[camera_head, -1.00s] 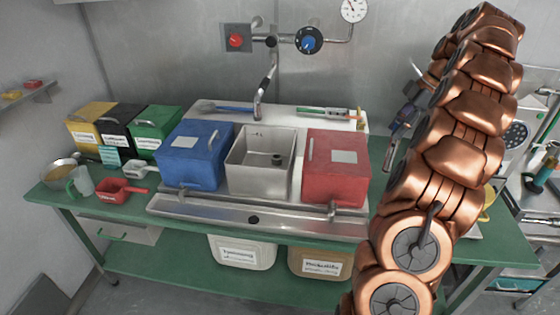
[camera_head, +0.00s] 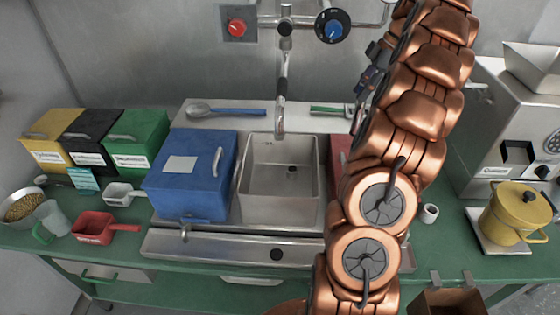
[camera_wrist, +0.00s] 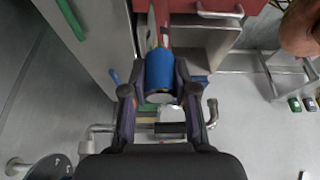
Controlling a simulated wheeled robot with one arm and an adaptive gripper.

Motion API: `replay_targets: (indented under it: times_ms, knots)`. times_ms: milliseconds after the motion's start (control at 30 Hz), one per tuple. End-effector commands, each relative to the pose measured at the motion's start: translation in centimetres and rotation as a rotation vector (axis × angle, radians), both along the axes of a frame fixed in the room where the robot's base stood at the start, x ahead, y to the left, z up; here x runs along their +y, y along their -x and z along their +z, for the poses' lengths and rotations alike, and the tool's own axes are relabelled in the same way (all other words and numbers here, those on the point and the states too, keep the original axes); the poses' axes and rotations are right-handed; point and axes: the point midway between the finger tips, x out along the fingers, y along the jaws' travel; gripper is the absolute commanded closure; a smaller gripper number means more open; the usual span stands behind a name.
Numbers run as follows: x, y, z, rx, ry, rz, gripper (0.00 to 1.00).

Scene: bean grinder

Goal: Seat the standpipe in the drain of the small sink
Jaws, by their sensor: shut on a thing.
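The small sink (camera_head: 250,209) is an open steel basin under the tap, between the blue box and the red box. Its dark drain (camera_head: 291,170) shows in the floor towards the back right, with nothing standing in it. My gripper (camera_head: 368,85) is to the right of the sink, high up and partly behind my copper arm. In the wrist view my gripper (camera_wrist: 160,66) is shut on a blue cylinder (camera_wrist: 160,76), probably the standpipe. Its pale round end faces the camera; its far end is unclear.
A blue box (camera_head: 190,185) stands left of the sink; the red box (camera_head: 338,155) on its right is mostly hidden by my arm. The tap (camera_head: 281,90) hangs over the sink's back edge. A yellow pot (camera_head: 515,212) stands at the right.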

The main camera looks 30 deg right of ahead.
Motion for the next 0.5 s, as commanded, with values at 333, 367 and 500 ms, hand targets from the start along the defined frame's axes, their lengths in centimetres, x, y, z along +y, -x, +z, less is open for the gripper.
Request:
replay_targets:
  times_ms: [333,367,500]
  knots:
    - [4.1,-2.7,-0.5,-0.003,0.001,0.000,1.00]
    - [4.6,-3.1,-0.5,-0.003,0.001,-0.001,1.00]
    - [7.2,-4.8,-0.4,-0.003,0.002,0.001,1.00]
